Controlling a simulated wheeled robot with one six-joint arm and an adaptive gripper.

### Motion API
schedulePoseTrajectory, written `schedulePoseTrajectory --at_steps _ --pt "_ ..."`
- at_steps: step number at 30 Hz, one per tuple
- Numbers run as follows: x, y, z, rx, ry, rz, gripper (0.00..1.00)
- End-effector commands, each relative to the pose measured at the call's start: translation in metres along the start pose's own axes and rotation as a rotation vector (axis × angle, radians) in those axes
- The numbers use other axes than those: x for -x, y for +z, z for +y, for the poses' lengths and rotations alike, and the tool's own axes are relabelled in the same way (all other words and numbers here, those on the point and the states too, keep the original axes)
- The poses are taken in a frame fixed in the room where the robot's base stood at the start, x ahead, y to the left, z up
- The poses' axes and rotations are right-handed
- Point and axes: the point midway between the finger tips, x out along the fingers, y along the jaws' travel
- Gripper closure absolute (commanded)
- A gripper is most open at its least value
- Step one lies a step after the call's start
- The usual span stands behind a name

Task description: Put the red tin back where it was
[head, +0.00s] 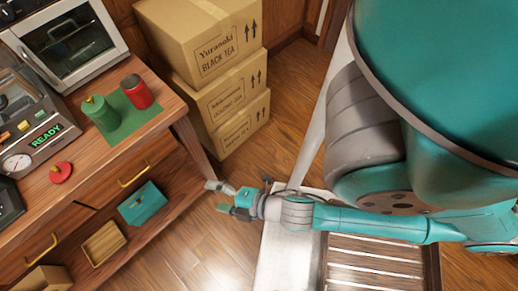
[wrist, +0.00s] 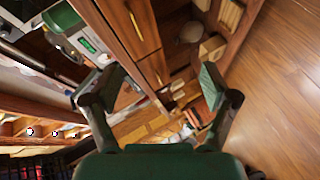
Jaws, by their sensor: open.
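The red tin (head: 139,95) stands upright with a dark top on the green mat (head: 130,123) on the wooden counter. A green tin (head: 101,115) with a small yellowish knob stands on the same mat, to its left. My gripper (head: 219,197) is open and empty, out past the counter's right end and lower in the picture, well apart from both tins. In the wrist view my gripper (wrist: 148,86) has its fingers spread with nothing between them. The red tin is not clearly visible there.
A small red round thing (head: 61,172) lies on the counter beside the machine reading READY (head: 40,125). Stacked tea cartons (head: 225,90) stand behind the counter's right end. A teal box (head: 142,203) and a wooden tray (head: 103,243) sit on the lower shelf.

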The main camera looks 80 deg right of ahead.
Motion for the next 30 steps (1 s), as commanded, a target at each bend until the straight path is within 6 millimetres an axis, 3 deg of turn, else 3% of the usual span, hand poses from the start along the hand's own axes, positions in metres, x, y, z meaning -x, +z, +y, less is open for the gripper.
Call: schedulePoseTrajectory --at_steps 1,6,12,18,30 --pt "0.021 -0.002 -0.005 -0.132 -0.015 0.023 0.15" --pt "0.077 -0.012 -0.002 -0.612 -0.035 0.091 0.15" --pt "0.122 -0.016 0.014 -1.028 -0.028 0.126 0.15" --pt "0.137 -0.016 0.022 -1.181 -0.018 0.137 0.15" --pt "0.136 -0.016 0.022 -1.183 -0.018 0.138 0.15"
